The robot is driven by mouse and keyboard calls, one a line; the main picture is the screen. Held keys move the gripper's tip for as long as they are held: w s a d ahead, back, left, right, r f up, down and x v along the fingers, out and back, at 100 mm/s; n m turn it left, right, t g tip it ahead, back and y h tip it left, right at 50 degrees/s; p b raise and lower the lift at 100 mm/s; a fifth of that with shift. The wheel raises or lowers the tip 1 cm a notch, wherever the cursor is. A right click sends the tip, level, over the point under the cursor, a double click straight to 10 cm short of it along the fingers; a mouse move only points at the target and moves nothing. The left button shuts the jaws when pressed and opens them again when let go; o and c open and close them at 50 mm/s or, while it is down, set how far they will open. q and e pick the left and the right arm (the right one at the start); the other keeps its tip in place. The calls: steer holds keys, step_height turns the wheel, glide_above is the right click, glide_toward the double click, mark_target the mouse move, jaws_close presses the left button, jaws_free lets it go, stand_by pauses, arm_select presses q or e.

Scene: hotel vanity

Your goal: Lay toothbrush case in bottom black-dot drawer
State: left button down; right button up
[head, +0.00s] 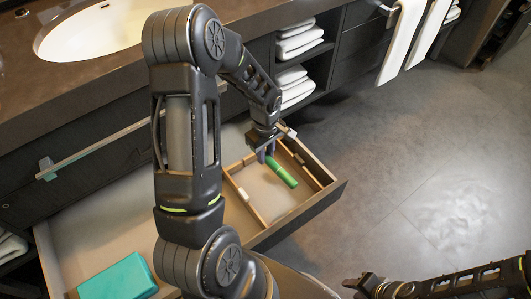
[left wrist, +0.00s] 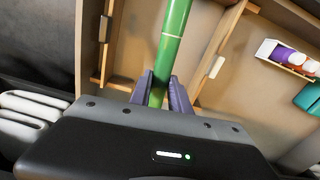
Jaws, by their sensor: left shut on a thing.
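The green toothbrush case (head: 282,172) is a slim cylinder, held tilted over the right-hand compartment of the open drawer (head: 90,238). My left gripper (head: 265,152) is shut on one end of it; the left wrist view shows the case (left wrist: 174,30) between the two purple-grey fingertips (left wrist: 163,90). I cannot tell if the case touches the drawer floor. The drawer has pale wooden dividers, and no black dot shows on it. My right gripper (head: 360,285) is at the lower right, away from the drawer, its jaw opening unclear.
The left wrist view shows a small white holder (left wrist: 268,48) with purple and white items. Folded towels (head: 297,45) sit on open shelves beside the drawer. The floor (head: 420,170) at right is clear.

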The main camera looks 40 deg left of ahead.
arm_select(q)
steer(key=shift+f+b, duration=4.05)
steer(key=shift+f, duration=2.1)
steer(key=c, duration=1.1)
jaws_free()
steer(key=shift+c, duration=0.2)
step_height(320, 180, up, 8)
steer(key=p, duration=0.2)
